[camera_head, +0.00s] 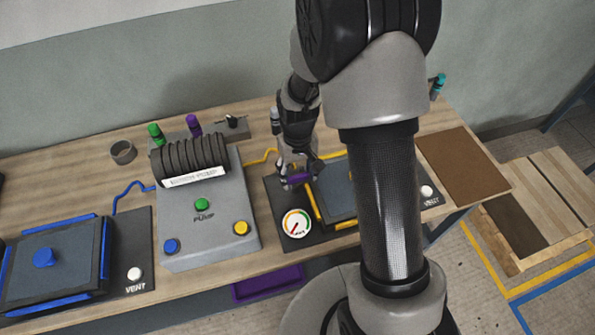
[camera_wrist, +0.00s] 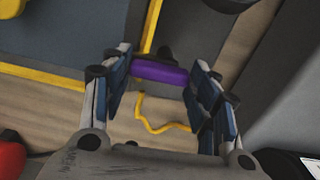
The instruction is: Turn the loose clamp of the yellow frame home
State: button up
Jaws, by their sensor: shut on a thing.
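The yellow frame (camera_head: 312,205) lies around a dark panel on a black base, partly hidden behind my arm. Its yellow edge (camera_wrist: 150,28) also shows at the top of the wrist view. My gripper (camera_head: 299,172) is at the frame's left far corner. It is shut on a purple clamp handle (camera_head: 297,178). In the wrist view, the purple handle (camera_wrist: 160,73) lies crosswise between the two fingers of my gripper (camera_wrist: 158,80), with a dark part behind it. The clamp's seat on the frame is hidden, so its turn angle cannot be told.
A grey pump box (camera_head: 205,225) stands left of the frame. A round gauge (camera_head: 297,222) sits by its near left corner. A yellow hose (camera_head: 260,158) runs from the pump towards the frame. A blue frame (camera_head: 100,265) lies far left. A brown board (camera_head: 462,165) lies right.

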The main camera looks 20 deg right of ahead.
dwell(0.5)
jog(key=o, duration=1.1)
jog(key=shift+c, duration=0.2)
jog(key=shift+r, duration=0.1)
notch_tip(320, 180, up, 12)
